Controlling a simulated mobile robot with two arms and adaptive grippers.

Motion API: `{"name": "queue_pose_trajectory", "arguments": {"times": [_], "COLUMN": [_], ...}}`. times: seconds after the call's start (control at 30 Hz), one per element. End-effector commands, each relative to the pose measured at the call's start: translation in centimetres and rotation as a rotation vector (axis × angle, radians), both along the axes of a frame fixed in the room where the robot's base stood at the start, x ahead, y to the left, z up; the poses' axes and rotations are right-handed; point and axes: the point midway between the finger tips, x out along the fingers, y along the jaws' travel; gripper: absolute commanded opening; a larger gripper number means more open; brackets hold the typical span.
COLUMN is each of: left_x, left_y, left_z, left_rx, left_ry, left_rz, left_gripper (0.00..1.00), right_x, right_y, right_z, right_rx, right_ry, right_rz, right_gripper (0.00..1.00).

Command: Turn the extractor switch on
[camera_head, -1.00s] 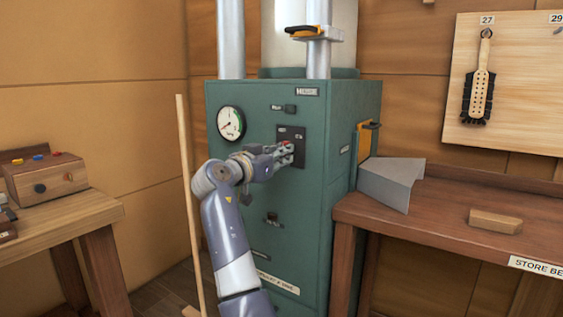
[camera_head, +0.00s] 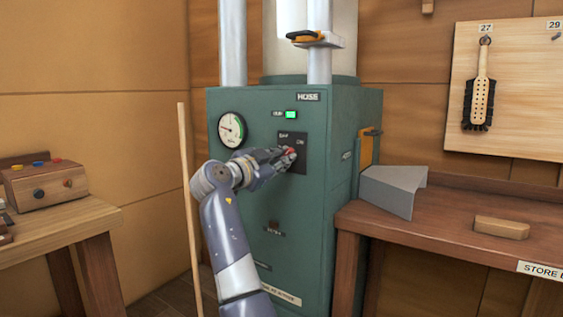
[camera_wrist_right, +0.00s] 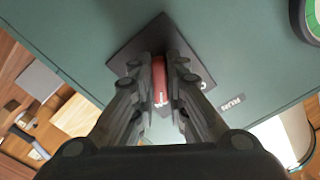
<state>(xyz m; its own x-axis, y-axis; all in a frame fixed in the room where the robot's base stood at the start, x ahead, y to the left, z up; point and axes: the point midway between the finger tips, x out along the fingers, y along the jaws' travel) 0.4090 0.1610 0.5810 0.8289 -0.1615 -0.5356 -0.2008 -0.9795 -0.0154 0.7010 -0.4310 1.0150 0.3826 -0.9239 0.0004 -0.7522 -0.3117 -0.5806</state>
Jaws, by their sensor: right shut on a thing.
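The extractor (camera_head: 235,165) is a green cabinet in the middle of the head view. On its front is a dark switch plate (camera_head: 299,163) with a red switch handle (camera_head: 289,151). My right gripper (camera_head: 284,158) reaches the plate and is shut on the red handle, which also shows between the fingers in the right wrist view (camera_wrist_right: 159,82). The fingers hide part of the handle and plate. A small lamp (camera_head: 291,115) above the plate glows green. The round gauge (camera_head: 232,130) is at the upper left of the cabinet. My left gripper is out of view.
A wooden pole (camera_head: 189,205) leans upright left of the cabinet. A bench with a wooden control box (camera_head: 45,184) stands at left. At right, the store bench (camera_head: 450,225) carries a grey angled metal piece (camera_head: 392,188) and a wooden block (camera_head: 501,227).

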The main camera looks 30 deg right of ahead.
Motion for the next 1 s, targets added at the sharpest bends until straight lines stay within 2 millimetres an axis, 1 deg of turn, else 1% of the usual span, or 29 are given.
{"name": "queue_pose_trajectory", "arguments": {"times": [0.4, 0.43, 0.5, 0.83, 0.93, 1.0], "left_x": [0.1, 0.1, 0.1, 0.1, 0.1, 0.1], "left_y": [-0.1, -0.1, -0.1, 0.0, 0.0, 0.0], "left_z": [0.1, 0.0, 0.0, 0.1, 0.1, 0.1], "left_rx": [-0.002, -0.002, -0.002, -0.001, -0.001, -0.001], "left_ry": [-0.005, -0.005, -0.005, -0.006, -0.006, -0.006], "left_rz": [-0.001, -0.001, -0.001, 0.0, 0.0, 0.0], "left_gripper": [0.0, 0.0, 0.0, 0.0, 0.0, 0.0], "right_x": [0.0, 0.0, 0.0, 0.0, -0.2, -0.6], "right_y": [0.0, 0.0, 0.0, 0.1, 0.7, 1.6], "right_z": [-0.2, -0.2, -0.2, 0.0, 0.0, -0.1], "right_rx": [0.007, 0.007, 0.006, 0.004, 0.003, 0.004], "right_ry": [-0.006, -0.006, -0.006, -0.006, -0.006, -0.007], "right_rz": [0.001, 0.001, 0.0, 0.0, 0.001, 0.002], "right_gripper": [0.0, 0.18, 0.33, 0.33, 0.33, 0.33]}}
